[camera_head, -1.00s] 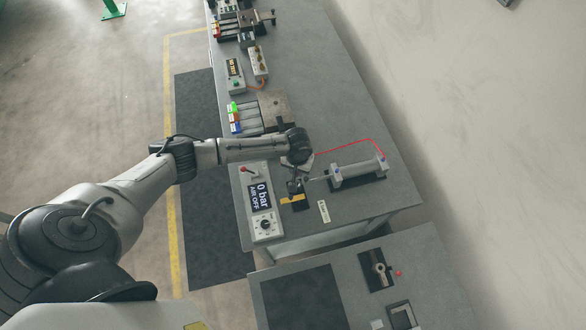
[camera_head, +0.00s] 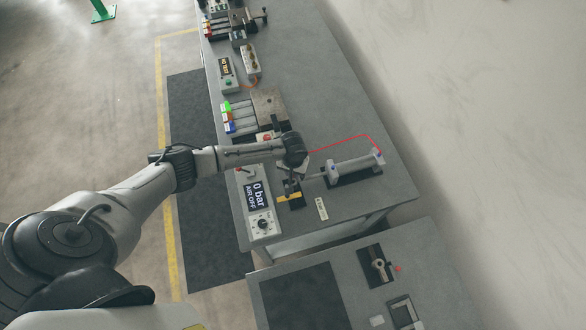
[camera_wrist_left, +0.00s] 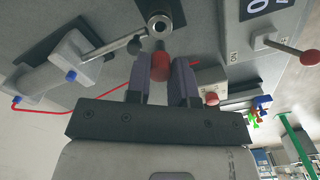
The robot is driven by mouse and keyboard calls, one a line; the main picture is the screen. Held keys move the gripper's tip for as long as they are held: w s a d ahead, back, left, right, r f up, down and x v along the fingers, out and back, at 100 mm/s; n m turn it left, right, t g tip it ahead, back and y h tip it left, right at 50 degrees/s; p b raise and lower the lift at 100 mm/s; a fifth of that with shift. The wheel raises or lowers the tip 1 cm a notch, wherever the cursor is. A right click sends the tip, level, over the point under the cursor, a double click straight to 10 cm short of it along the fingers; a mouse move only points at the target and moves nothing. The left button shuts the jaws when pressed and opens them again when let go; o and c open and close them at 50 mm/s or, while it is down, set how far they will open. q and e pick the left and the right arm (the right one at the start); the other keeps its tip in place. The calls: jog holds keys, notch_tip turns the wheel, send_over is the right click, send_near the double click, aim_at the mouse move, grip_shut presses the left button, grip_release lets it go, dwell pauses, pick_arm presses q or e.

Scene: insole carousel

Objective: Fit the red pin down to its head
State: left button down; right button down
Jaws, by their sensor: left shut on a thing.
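My left gripper (camera_head: 291,186) is over the front of the long bench, beside the yellow-edged black base (camera_head: 290,199). In the left wrist view my left gripper (camera_wrist_left: 160,82) is shut on the red pin (camera_wrist_left: 160,66), with its red head between the fingers. A grey shank shows past the head, close to a metal eye (camera_wrist_left: 162,25) on a dark plate. I cannot tell whether the shank is in the eye. A cylinder (camera_head: 353,168) with grey end blocks lies right of the gripper, its rod pointing toward it. My right gripper is not in view.
The air panel (camera_head: 259,200), reading 0 bar and AIR OFF, stands left of the gripper. Its red-knobbed lever (camera_wrist_left: 310,57) shows in the wrist view. A red hose (camera_head: 340,142) runs to the cylinder. A small label plate (camera_head: 321,209) lies in front.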

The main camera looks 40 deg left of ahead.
pick_arm(q)
jog(key=shift+f+b, duration=0.45)
jog(key=shift+f, duration=0.65)
jog(key=shift+f, duration=0.1)
jog(key=shift+p, duration=0.35)
jog(key=shift+p, duration=0.35)
dwell(0.6)
dwell(0.5)
jog(key=shift+p, duration=0.3)
jog(key=shift+f, duration=0.2)
dwell(0.5)
jog(key=shift+f+b, duration=0.7)
jog(key=shift+f, duration=0.3)
